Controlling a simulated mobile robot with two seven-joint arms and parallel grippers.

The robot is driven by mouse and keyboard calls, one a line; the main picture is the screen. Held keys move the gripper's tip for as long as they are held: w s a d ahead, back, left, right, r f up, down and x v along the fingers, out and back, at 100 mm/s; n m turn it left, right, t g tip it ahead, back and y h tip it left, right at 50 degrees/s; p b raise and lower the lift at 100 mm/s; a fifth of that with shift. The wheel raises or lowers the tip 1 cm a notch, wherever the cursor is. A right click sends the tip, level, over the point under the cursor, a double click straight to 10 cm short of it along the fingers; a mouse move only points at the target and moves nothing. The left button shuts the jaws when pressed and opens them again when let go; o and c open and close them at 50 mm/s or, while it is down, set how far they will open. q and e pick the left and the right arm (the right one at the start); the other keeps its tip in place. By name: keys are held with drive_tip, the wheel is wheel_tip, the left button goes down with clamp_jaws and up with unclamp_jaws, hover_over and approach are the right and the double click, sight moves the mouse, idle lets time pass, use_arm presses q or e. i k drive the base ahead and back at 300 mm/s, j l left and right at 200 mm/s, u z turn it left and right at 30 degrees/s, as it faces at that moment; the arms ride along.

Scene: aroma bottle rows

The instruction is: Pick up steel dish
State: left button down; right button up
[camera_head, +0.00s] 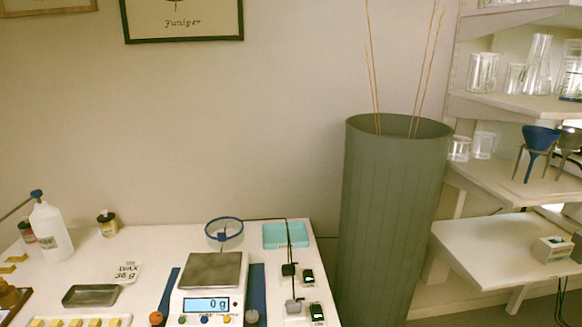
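A shallow, dark grey metal dish (91,296) with a raised rim lies flat on the white table at the lower left. It looks empty. It is left of the scale (208,302) and just behind a pale tray of yellow blocks (76,322). The scale has a square steel plate (214,270) on top, with nothing on it, and its display reads 0 g. Neither of my grippers shows in the head view.
A white squeeze bottle (51,230) and small jar (106,224) stand farther back. A turquoise tray (285,235) is at the back right. A tall green bin (392,220) stands right of the table.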

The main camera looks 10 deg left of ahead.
sight(82, 296)
drive_tip(key=u, duration=1.55)
